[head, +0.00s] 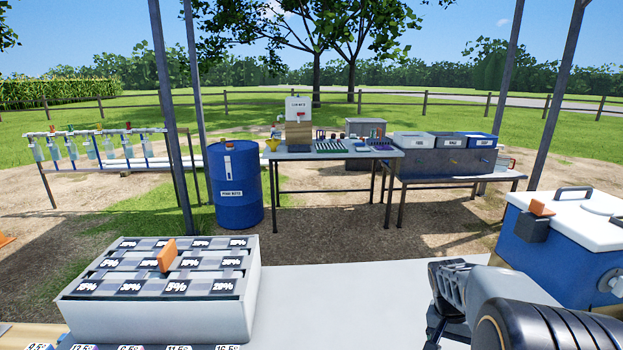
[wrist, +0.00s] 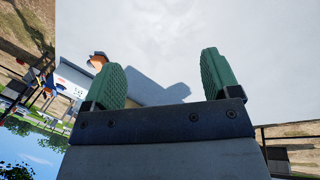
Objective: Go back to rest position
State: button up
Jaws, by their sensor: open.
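My gripper (wrist: 162,77) is open in the wrist view. Its two green ridged fingers stand wide apart with nothing between them. Beyond them is a plain pale surface with a shadow on it. In the head view my arm comes in from the lower right, and its dark end is over the right part of the pale table top (head: 340,300). The fingertips are hard to make out there.
A grey box (head: 78,310) with percent-labelled blocks and an orange piece (head: 167,255) stands on the left. A blue cooler (head: 560,250) with a white lid stands close on the right. Beyond are a blue barrel (head: 236,190) and an equipment table (head: 300,154). The table's middle is clear.

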jog(key=s+a+r+n+t+y+p, duration=0.1)
jog(key=s+a+r+n+t+p, duration=0.1)
jog(key=a+r, duration=0.6)
jog(key=s+a+r+n+t+y+p, duration=0.1)
jog(key=s+a+r+n+t+p, duration=0.2)
jog(key=a, duration=0.7)
notch_tip(320, 180, up, 6)
jog(key=s+n+p, duration=0.2)
jog(key=n+p, duration=0.1)
jog(key=p, duration=0.1)
jog(key=shift+s+f, duration=0.15)
jog(key=shift+s, duration=0.15)
jog(key=shift+a+y, duration=0.1)
jog(key=shift+y, duration=0.2)
